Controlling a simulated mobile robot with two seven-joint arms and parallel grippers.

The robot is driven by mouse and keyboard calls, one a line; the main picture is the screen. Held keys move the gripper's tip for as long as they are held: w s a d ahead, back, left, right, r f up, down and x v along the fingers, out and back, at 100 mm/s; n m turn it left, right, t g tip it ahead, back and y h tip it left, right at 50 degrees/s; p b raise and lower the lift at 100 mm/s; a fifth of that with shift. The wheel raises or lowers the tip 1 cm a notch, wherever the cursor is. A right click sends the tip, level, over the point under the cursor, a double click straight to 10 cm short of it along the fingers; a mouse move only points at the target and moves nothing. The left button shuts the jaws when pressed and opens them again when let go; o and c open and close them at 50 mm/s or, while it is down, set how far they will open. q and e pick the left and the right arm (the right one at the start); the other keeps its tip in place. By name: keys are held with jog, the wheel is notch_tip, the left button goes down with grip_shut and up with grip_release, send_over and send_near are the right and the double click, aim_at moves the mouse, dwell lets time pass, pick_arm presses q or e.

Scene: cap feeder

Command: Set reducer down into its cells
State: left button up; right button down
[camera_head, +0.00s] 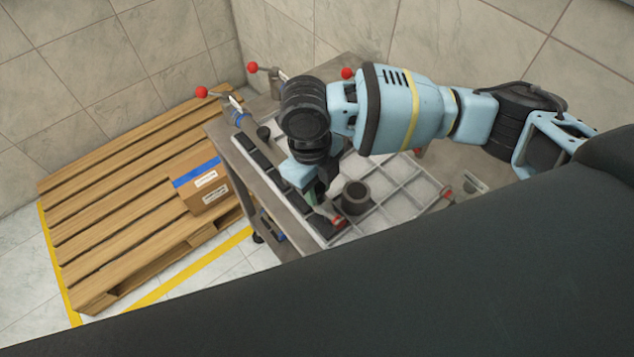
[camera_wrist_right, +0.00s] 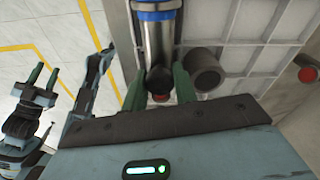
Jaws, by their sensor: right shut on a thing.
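My right gripper (camera_head: 316,192) is low over the near-left part of the divided tray (camera_head: 400,172). In the right wrist view, its green fingers (camera_wrist_right: 158,88) are shut on a dark, round part, the reducer (camera_wrist_right: 159,78). Its lower end is hidden, so I cannot tell whether it touches a cell floor. A second dark grey, hollow round part (camera_head: 355,197) stands upright in the tray just right of the gripper; it also shows in the wrist view (camera_wrist_right: 205,70). My left gripper (camera_wrist_right: 44,80) shows only in the wrist view, with its fingers apart and empty.
A silver cylinder with a blue band (camera_wrist_right: 156,35) lies beyond the fingers in the wrist view. Red-knobbed clamps (camera_head: 202,92) stand around the tray's edges. A wooden pallet (camera_head: 120,190) with a cardboard box (camera_head: 205,185) is at left. Several tray cells to the right look empty.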

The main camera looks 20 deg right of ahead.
jog(key=shift+f, duration=0.25)
jog(key=c, duration=1)
grip_release()
jog(key=shift+c, duration=0.2)
jog(key=shift+w+a+r, duration=0.1)
jog(key=shift+w+r, duration=0.05)
jog(key=shift+r, duration=1.15)
jog(key=shift+w+a+r, duration=0.1)
jog(key=shift+r, duration=1.2)
jog(key=shift+w+a+r, duration=0.1)
jog(key=shift+w+r, duration=0.05)
jog(key=shift+r, duration=1.15)
